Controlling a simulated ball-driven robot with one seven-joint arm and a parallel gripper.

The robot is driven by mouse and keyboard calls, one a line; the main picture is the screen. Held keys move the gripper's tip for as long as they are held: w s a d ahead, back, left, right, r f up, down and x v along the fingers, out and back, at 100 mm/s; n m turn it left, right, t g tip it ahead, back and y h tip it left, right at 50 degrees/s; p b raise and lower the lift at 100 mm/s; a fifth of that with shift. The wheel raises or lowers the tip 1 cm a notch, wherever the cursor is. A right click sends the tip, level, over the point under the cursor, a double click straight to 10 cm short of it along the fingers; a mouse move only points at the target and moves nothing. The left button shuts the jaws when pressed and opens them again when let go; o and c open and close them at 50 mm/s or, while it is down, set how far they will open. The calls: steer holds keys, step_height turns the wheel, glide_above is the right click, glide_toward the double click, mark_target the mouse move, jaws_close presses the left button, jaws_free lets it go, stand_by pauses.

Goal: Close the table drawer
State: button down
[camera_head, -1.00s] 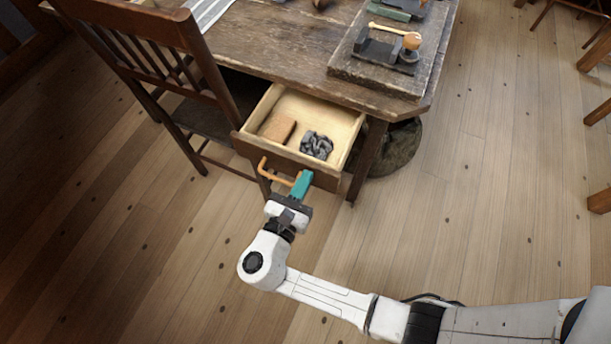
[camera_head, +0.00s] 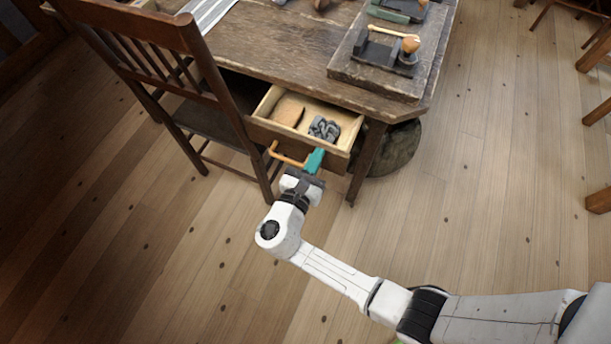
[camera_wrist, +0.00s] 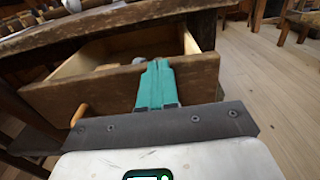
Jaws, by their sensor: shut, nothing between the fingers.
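The table drawer (camera_head: 300,140) is partly open under the dark wooden table (camera_head: 290,50). Inside it lie a tan block (camera_head: 288,111) and a grey crumpled bundle (camera_head: 324,128). An orange handle (camera_head: 286,157) is on its front. My gripper (camera_head: 317,155), with teal fingers, is shut and empty, with its fingertips at the drawer front to the right of the handle. In the wrist view the teal fingers (camera_wrist: 156,82) reach the top edge of the drawer front (camera_wrist: 110,92) and appear to touch it. The handle shows low at the left (camera_wrist: 79,115).
A wooden chair (camera_head: 190,80) stands close to the drawer's left side. A dark round object (camera_head: 396,150) is on the floor behind the table leg (camera_head: 366,160). A board with tools (camera_head: 385,65) is on the tabletop.

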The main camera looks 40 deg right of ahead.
steer(key=b, duration=0.3)
glide_above(340, 123)
steer(key=a, duration=0.1)
steer(key=shift+s+f, duration=0.1)
steer(key=shift+s, duration=0.15)
steer(key=shift+w+d, duration=0.25)
steer(key=shift+d, duration=0.2)
steer(key=shift+w+r, duration=0.1)
steer(key=shift+r, duration=0.1)
steer(key=shift+d+r, duration=0.1)
steer(key=shift+d, duration=0.05)
